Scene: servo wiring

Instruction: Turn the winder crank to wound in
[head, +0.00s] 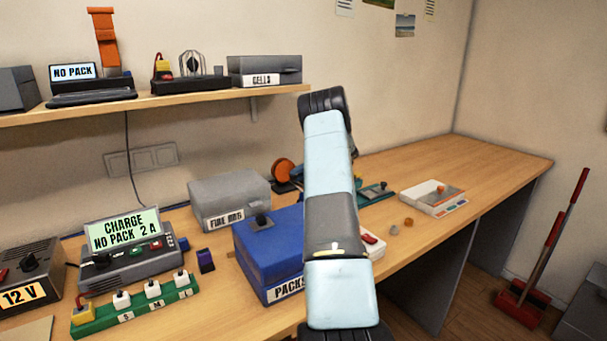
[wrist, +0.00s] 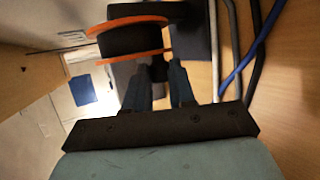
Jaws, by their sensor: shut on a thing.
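The winder's orange-rimmed spool (head: 283,171) stands at the back of the bench in the head view, just left of my arm. In the wrist view the spool (wrist: 128,42) is large at the top, with a dark drum between orange flanges. My gripper (wrist: 161,75) is beside the spool, its two fingers closed around a small dark part, which looks like the winder crank's grip (wrist: 160,69). Most of the crank is hidden, so its turn position cannot be told. In the head view my arm hides the gripper and the crank.
A grey fire bag box (head: 229,200) and a blue packs box (head: 270,247) stand left of my arm. A green tray (head: 374,193) lies right of it. Grey and blue cables (wrist: 240,68) run near the gripper.

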